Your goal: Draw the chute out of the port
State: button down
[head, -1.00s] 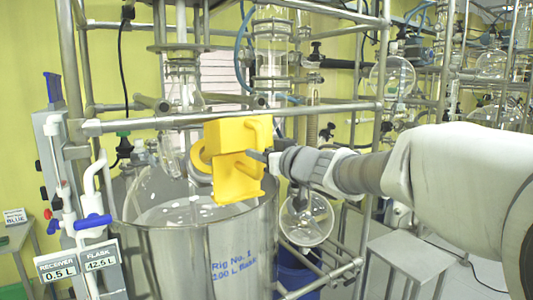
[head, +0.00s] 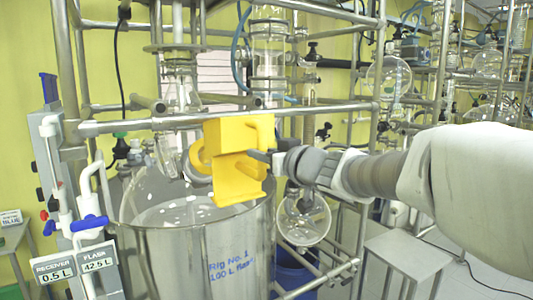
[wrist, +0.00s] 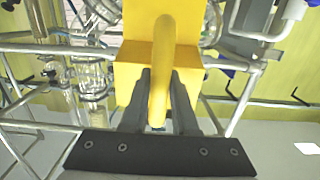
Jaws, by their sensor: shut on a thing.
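The yellow chute (head: 236,137) is a boxy piece with a handle on its right side and a ring-like part on its left. In the head view it is above the rim of the large vessel marked Rig No. 1 (head: 200,245). My gripper (head: 272,158) comes in from the right and is shut on the chute's handle. In the wrist view the yellow handle (wrist: 161,60) runs between the two dark fingers (wrist: 160,95). The port is hidden behind the chute, so I cannot tell whether the chute's ring end is in it or clear of it.
A round glass flask (head: 303,217) hangs right of the vessel. A blue-handled valve (head: 90,224) and signs stand at the left. A grey stand (head: 408,250) is at the lower right.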

jog(key=r+v, duration=0.1)
jog(key=v, duration=0.9)
jog(key=shift+s+d, duration=0.15)
jog(key=shift+s, duration=0.05)
dwell(0.3)
dwell(0.3)
